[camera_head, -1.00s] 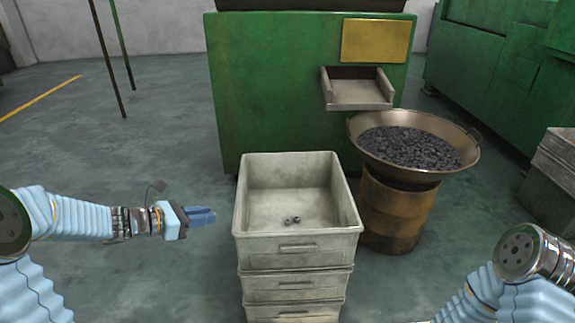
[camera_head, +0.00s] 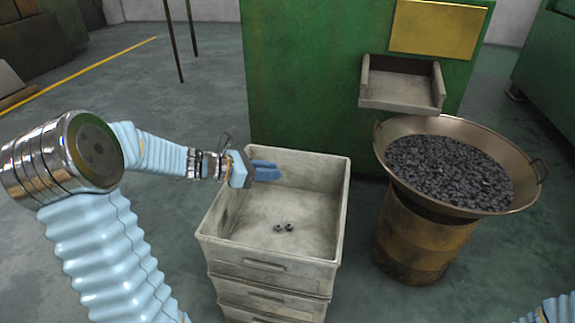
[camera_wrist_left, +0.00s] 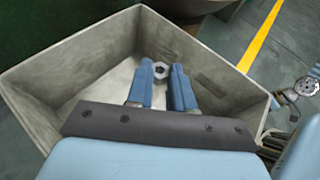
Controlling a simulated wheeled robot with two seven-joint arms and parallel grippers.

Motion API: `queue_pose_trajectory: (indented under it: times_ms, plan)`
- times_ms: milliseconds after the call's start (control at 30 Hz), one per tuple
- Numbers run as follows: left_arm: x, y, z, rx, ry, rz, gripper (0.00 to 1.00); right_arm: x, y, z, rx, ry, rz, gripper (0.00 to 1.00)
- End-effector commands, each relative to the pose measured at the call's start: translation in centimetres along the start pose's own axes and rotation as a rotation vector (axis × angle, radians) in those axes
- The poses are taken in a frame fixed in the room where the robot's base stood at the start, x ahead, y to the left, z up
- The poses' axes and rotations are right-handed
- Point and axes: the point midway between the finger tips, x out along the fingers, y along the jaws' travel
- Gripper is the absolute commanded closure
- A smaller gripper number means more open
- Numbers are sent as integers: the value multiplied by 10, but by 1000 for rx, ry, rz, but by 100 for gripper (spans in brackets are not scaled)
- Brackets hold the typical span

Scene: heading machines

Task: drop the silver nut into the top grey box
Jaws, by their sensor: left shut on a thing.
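The top grey box (camera_head: 322,245) is the open upper one of a stack. Two small nuts (camera_head: 284,227) lie on its floor. My left gripper (camera_head: 277,169) is above the back left part of this box, its blue fingers reaching in over the rim. In the left wrist view the left gripper (camera_wrist_left: 161,76) is shut on the silver nut (camera_wrist_left: 160,70), which shows at the fingertips with the inside of the box beyond. The held nut cannot be made out in the head view. My right gripper is out of view.
A wide metal pan (camera_head: 455,170) full of dark parts stands on a rusty drum (camera_head: 415,245) to the right. A green machine (camera_head: 315,75) with a grey chute (camera_head: 402,90) stands behind. Open floor (camera_head: 130,220) lies to the left.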

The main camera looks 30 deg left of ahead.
Motion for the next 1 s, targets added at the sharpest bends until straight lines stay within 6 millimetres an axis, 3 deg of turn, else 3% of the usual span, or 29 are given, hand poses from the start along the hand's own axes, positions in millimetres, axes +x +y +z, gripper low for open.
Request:
queue_pose_trajectory:
  times_ms: [500,833,867,1000]
  plan:
    - [22,0,-53,0,0,0,100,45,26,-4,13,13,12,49]
    - [22,0,-54,0,0,0,100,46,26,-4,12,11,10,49]
    - [22,0,-54,0,0,0,74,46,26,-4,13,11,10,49]
    - [22,0,-54,0,0,0,53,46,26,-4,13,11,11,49]
